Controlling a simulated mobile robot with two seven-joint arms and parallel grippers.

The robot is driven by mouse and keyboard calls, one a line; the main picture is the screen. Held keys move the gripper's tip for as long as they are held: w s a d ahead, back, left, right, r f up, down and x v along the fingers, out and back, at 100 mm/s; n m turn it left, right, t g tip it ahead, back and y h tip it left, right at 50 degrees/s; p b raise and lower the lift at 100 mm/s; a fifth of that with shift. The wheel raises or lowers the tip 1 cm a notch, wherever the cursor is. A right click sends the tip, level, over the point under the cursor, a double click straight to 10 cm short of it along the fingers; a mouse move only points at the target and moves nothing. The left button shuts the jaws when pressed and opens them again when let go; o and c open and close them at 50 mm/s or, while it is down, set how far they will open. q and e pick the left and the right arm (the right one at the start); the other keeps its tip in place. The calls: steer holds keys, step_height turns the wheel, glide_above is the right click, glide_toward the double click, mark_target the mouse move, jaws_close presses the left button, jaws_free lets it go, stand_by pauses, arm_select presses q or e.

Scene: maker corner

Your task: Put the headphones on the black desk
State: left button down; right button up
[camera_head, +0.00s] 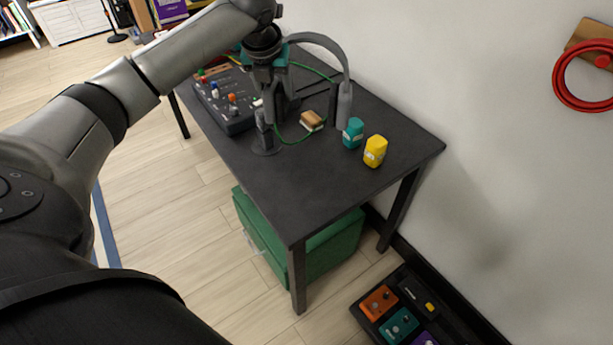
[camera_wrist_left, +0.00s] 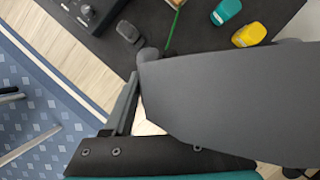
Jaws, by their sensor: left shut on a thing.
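The grey headphones (camera_head: 344,100) have a curved headband and show over the black desk (camera_head: 290,185) in the head view. My left gripper (camera_head: 266,80) is shut on them at the left end of the band. In the left wrist view the headphones (camera_wrist_left: 225,100) fill much of the picture as a large grey shape, and they hide part of the jaws. Bare desk top (camera_wrist_left: 185,42) shows beyond them. I cannot tell whether the headphones touch the desk. My right gripper is not in view.
A mixer (camera_head: 233,110) with coloured knobs, a small stand (camera_head: 265,145), a wooden block (camera_head: 312,121), a teal bottle (camera_head: 353,133) and a yellow bottle (camera_head: 375,151) stand on the desk. A green cable runs among them. The desk's near end is clear. A green box (camera_head: 335,240) sits underneath.

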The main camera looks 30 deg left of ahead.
arm_select(q)
steer(key=shift+a+f, duration=0.1)
step_height(320, 180, down, 19)
steer(key=b, duration=0.5)
steer(key=shift+f, duration=0.15)
steer(key=shift+f+b, duration=0.2)
steer(key=shift+b, duration=0.1)
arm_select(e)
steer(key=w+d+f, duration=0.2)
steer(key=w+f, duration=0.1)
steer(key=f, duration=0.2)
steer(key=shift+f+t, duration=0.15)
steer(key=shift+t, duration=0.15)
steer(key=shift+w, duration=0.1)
